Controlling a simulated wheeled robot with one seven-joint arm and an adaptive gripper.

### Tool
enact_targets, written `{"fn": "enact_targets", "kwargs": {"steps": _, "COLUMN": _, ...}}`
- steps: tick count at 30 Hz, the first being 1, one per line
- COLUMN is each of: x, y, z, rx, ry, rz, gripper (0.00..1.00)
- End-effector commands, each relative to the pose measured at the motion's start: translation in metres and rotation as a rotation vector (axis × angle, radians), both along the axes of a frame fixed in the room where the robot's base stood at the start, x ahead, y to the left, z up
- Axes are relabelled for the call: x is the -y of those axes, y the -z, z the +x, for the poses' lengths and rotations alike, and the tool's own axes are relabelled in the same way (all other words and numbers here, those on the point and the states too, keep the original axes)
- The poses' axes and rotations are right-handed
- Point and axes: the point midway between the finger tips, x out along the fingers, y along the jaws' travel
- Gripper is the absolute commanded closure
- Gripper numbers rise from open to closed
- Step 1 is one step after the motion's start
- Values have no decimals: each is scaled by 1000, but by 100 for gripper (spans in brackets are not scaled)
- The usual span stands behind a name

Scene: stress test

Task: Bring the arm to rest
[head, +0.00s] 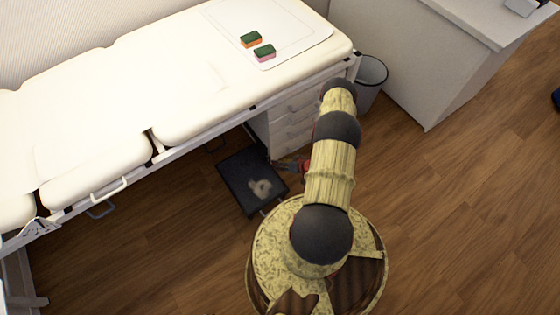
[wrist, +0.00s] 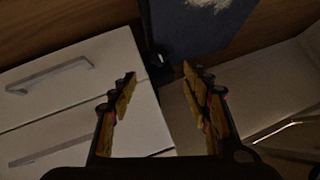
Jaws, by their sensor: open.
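My arm (head: 331,178), yellow with dark joints, reaches up from my round base toward the examination couch. My gripper (wrist: 158,76) is open in the wrist view, its two yellowish fingers apart with nothing between them. In the head view my arm hides most of the gripper; a small dark and red part shows beside the arm, near the drawers and the step. The wrist view shows white drawers (wrist: 75,85) to the left and the dark step (wrist: 205,25) with a pale patch beyond the fingertips.
The cream couch (head: 215,80) carries a white mat (head: 300,25) with an orange-and-green sponge (head: 251,39) and a pink-and-green sponge (head: 264,53). The dark step (head: 240,190) stands below it. A bin (head: 370,80) and a white desk (head: 425,65) stand right. The wooden floor (head: 470,210) is clear.

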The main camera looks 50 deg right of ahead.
Motion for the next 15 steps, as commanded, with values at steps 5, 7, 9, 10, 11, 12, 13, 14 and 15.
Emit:
{"fn": "enact_targets", "kwargs": {"steps": 5, "x": 0, "y": 0, "z": 0, "rx": 0, "ry": 0, "rz": 0, "gripper": 52}}
{"fn": "enact_targets", "kwargs": {"steps": 7, "x": 0, "y": 0, "z": 0, "rx": 0, "ry": 0, "rz": 0, "gripper": 52}}
{"fn": "enact_targets", "kwargs": {"steps": 9, "x": 0, "y": 0, "z": 0, "rx": 0, "ry": -1, "rz": -1, "gripper": 52}}
{"fn": "enact_targets", "kwargs": {"steps": 10, "x": 0, "y": 1, "z": 0, "rx": -3, "ry": -4, "rz": -4, "gripper": 52}}
{"fn": "enact_targets", "kwargs": {"steps": 11, "x": -1, "y": 3, "z": -2, "rx": -13, "ry": -8, "rz": -6, "gripper": 52}}
{"fn": "enact_targets", "kwargs": {"steps": 12, "x": -1, "y": 6, "z": -6, "rx": -30, "ry": -14, "rz": -7, "gripper": 52}}
{"fn": "enact_targets", "kwargs": {"steps": 13, "x": -2, "y": 10, "z": -10, "rx": -52, "ry": -17, "rz": -9, "gripper": 52}}
{"fn": "enact_targets", "kwargs": {"steps": 14, "x": -2, "y": 15, "z": -15, "rx": -77, "ry": -20, "rz": -10, "gripper": 52}}
{"fn": "enact_targets", "kwargs": {"steps": 15, "x": -2, "y": 23, "z": -23, "rx": -120, "ry": -19, "rz": -10, "gripper": 52}}
